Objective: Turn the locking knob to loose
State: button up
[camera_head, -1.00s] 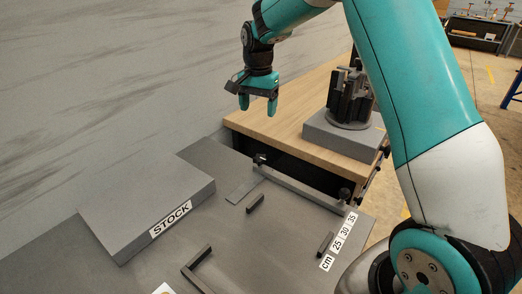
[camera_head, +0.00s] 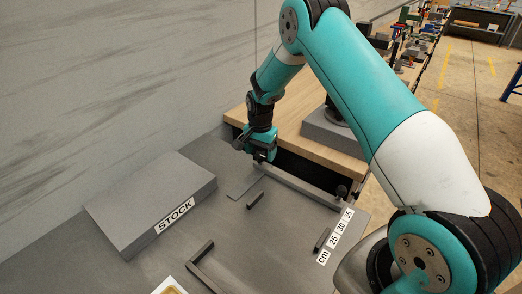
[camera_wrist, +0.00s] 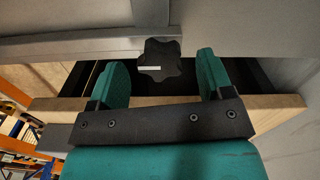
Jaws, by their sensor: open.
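A black lobed knob (camera_wrist: 160,56) with a short white mark shows in the wrist view, in front of a grey bar (camera_wrist: 90,45). My gripper (camera_wrist: 163,62) is open, with one teal finger left and one right of the knob; neither finger visibly touches it. In the head view my gripper (camera_head: 262,156) points down at the left end of the grey bar (camera_head: 305,185) and hides the knob there.
A grey STOCK block (camera_head: 150,200) lies on the grey table to the left. A wooden bench (camera_head: 300,125) with a grey block (camera_head: 328,128) stands behind the bar. Small dark stops (camera_head: 255,200) and a cm scale (camera_head: 335,237) are in front.

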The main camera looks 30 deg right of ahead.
jog(key=shift+f, duration=0.4)
jog(key=shift+c, duration=0.5)
jog(key=c, duration=0.8)
jog(key=shift+c, duration=0.2)
